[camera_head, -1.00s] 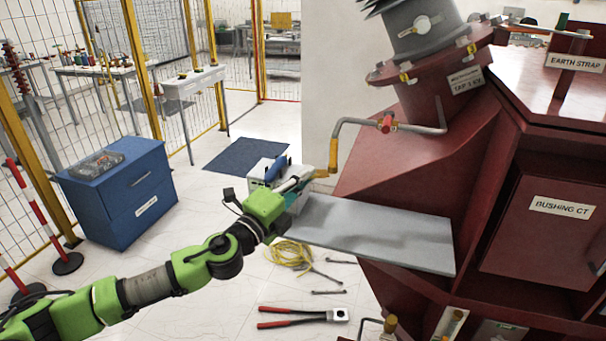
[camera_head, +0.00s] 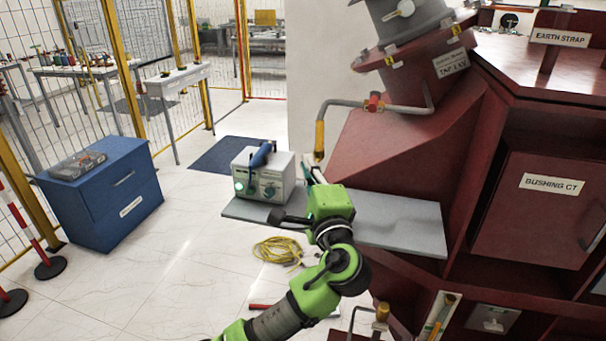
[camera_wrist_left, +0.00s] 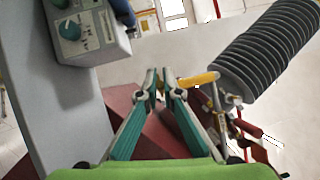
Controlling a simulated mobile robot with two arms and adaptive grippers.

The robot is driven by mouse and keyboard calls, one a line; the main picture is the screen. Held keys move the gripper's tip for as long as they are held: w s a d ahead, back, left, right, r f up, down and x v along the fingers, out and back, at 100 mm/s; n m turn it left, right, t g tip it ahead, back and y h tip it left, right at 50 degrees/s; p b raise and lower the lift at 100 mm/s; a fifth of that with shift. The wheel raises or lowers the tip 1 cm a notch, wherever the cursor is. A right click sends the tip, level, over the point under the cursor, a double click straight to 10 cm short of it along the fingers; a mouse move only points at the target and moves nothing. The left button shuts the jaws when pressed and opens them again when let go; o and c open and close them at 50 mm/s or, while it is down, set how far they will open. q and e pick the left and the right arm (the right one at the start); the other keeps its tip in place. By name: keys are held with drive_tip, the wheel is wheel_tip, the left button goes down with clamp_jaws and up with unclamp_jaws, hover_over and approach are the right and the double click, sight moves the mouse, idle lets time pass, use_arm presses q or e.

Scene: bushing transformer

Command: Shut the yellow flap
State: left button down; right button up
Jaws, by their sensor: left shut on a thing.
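The yellow flap (camera_head: 320,136) hangs from the end of the bent grey pipe at the front of the dark red transformer. In the left wrist view the yellow flap (camera_wrist_left: 200,79) points sideways, with its end at my fingertips. My left gripper (camera_head: 313,168) is at the lower end of the flap, above the grey shelf. In the wrist view its teal-lined fingers (camera_wrist_left: 160,78) are nearly together, shut at the flap's end. The fingers partly hide where they meet the flap. My right gripper is not in view.
A white instrument box (camera_head: 265,177) stands on the grey shelf (camera_head: 400,222), left of my gripper. A red valve (camera_head: 374,102) sits on the pipe. A yellow cable coil (camera_head: 277,250) lies on the floor. A blue cabinet (camera_head: 105,195) stands at left.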

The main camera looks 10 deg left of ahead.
use_arm(q)
drive_tip(key=shift+w+d+f+n+g+y+b, duration=0.1)
drive_tip(key=shift+d+n+g+y+b, duration=0.15)
drive_tip(key=shift+n+g+y+b, duration=0.3)
drive_tip(key=shift+w+d+f+n+g+y+b, duration=0.1)
drive_tip(key=shift+d+n+g+y+b, duration=0.2)
drive_tip(key=shift+y, duration=0.45)
drive_tip(key=shift+r, duration=0.15)
drive_tip(key=c, duration=2.2)
unclamp_jaws()
drive_tip(key=v, duration=0.7)
drive_tip(key=shift+s+d, duration=0.15)
